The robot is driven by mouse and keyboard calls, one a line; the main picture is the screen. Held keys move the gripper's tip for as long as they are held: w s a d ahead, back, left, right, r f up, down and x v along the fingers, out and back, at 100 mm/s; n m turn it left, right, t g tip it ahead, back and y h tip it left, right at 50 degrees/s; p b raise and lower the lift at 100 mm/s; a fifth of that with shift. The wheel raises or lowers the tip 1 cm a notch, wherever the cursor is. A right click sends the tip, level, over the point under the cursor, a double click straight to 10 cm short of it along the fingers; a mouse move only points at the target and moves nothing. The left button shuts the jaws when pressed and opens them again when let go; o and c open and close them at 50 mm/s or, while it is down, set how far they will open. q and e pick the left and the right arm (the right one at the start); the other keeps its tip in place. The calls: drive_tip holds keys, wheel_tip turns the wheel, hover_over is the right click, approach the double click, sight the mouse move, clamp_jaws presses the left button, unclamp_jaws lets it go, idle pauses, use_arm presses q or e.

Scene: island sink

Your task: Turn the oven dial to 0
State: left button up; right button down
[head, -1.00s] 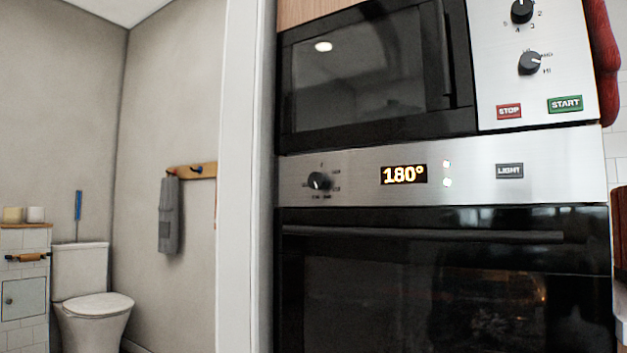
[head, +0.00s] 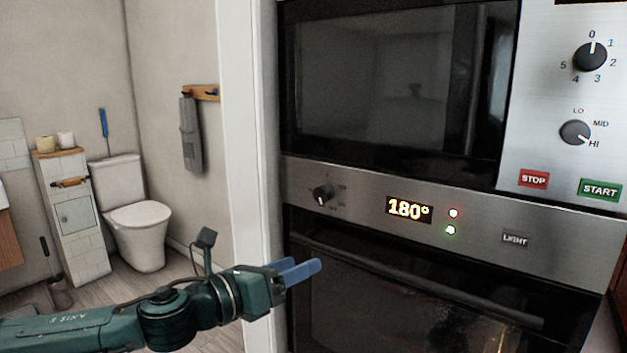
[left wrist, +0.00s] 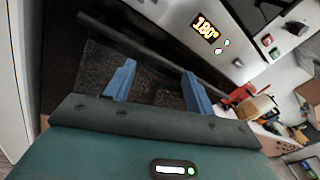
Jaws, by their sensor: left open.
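The oven dial (head: 323,194) is a small black knob at the left end of the oven's steel control panel (head: 360,197). The display (head: 409,208) beside it reads 180° and also shows in the left wrist view (left wrist: 207,27). My left gripper (head: 303,270) has blue fingers and is below and a little left of the dial, in front of the oven door (head: 400,290), not touching the dial. In the left wrist view the left gripper (left wrist: 158,88) is open and empty, with the dark door beyond its fingers. The dial is not visible there. My right gripper is not in view.
The oven door handle (head: 420,280) runs across below the panel. A microwave (head: 400,85) with two dials sits above. A white wall edge (head: 245,130) stands left of the oven. Farther left are a toilet (head: 138,215) and a tiled cabinet (head: 75,215).

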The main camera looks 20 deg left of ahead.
sight(319, 194)
use_arm(q)
drive_tip(key=w+a+r+m+t+y+p, duration=0.1)
drive_tip(key=w+a+r+t+y+p, duration=0.1)
drive_tip(key=a+r, duration=0.45)
drive_tip(key=x, duration=0.4)
drive_tip(key=p+x, duration=0.1)
drive_tip(key=x, duration=0.8)
drive_tip(key=shift+w+d, duration=0.2)
drive_tip(key=shift+d, duration=0.2)
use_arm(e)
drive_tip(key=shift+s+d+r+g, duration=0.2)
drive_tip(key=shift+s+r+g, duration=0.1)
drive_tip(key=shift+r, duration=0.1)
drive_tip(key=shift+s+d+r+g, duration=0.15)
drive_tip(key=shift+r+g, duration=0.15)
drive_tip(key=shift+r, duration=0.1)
use_arm(q)
drive_tip(key=shift+c, duration=0.5)
drive_tip(key=c, duration=0.9)
